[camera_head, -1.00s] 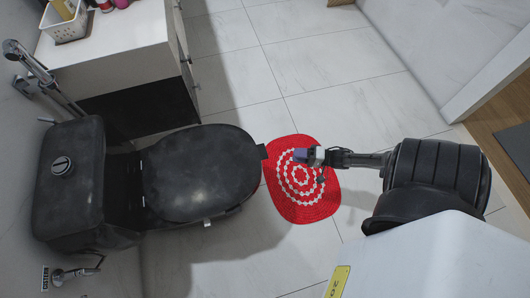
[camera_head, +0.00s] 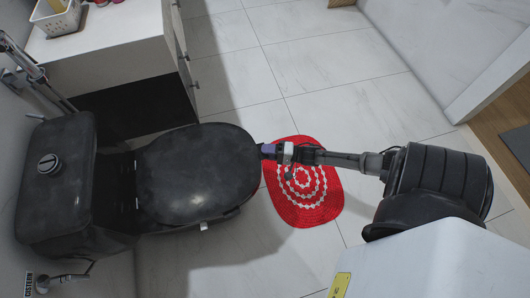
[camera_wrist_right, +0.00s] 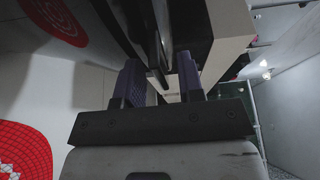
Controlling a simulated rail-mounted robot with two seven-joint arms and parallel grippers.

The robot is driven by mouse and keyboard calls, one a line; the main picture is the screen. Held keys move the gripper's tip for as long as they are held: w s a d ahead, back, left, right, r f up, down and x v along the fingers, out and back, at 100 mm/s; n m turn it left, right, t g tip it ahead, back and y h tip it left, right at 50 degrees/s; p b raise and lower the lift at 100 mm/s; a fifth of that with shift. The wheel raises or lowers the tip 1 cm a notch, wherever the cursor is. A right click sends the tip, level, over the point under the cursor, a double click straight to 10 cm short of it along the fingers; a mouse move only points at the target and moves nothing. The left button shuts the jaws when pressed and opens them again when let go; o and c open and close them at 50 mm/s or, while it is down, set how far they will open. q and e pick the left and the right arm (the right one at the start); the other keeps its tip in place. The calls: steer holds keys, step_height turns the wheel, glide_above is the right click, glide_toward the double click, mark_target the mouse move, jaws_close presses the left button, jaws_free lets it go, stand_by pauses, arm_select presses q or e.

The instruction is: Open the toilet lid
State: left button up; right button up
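The black toilet has its lid (camera_head: 198,172) down, lying flat over the bowl, with the cistern (camera_head: 58,180) at the left. My right gripper (camera_head: 268,151) is at the lid's front edge, on the right side of the lid in the head view. In the right wrist view its two purple fingers (camera_wrist_right: 160,83) are apart, and a dark thin edge of the toilet (camera_wrist_right: 157,45) reaches toward the gap between them. I cannot tell whether the fingers touch it. My left gripper is not in view.
A red and white round rug (camera_head: 305,200) lies on the tiled floor under my right arm. A white cabinet (camera_head: 105,50) with a basket (camera_head: 55,18) on top stands beyond the toilet. The tiled floor (camera_head: 330,85) between cabinet and wall is clear.

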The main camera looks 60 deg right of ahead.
steer(key=shift+w+a, duration=0.2)
steer(key=shift+w, duration=0.25)
steer(key=shift+c, duration=0.2)
jaws_close()
